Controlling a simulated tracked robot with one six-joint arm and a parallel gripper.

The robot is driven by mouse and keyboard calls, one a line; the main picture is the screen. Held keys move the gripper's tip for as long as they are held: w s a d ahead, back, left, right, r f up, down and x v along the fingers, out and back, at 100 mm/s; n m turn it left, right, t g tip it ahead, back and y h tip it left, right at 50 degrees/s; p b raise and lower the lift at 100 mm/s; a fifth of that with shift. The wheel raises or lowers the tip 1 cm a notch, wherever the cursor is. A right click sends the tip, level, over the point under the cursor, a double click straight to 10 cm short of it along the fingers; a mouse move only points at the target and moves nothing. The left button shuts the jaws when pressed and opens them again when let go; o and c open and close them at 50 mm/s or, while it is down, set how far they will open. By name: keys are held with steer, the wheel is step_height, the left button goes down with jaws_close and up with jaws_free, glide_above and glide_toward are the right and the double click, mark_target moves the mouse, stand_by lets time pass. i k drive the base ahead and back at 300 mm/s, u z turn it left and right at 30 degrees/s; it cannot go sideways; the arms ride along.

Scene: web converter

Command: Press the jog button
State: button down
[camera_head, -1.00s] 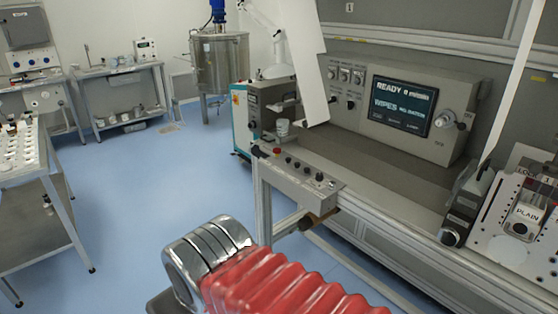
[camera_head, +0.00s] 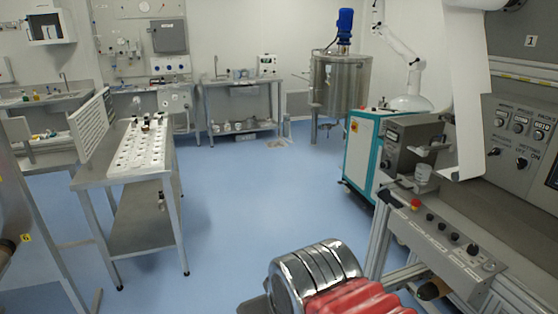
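A grey control box (camera_head: 451,246) sits on the front edge of the machine at the right. It carries a red button (camera_head: 415,204) at its far end and several dark buttons or knobs (camera_head: 442,226) in a row toward me. Labels on it are too small to read, so I cannot tell which is the jog button. My arm's silver and red ribbed part (camera_head: 318,278) shows at the bottom, left of the box and apart from it in the picture. My gripper's fingers are not in view.
A white and teal cabinet (camera_head: 362,155) stands behind the box. A steel tank (camera_head: 340,85) is at the back. A table with small items (camera_head: 120,184) is at left. Blue floor (camera_head: 250,190) between is clear.

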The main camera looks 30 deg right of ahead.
mark_target(442, 226)
steer(key=z, duration=0.2)
steer(key=i, duration=0.7)
steer(key=z, duration=0.6)
steer(key=i, duration=0.55)
steer(key=z, duration=0.85)
steer(key=i, duration=0.7)
steer(key=z, duration=0.4)
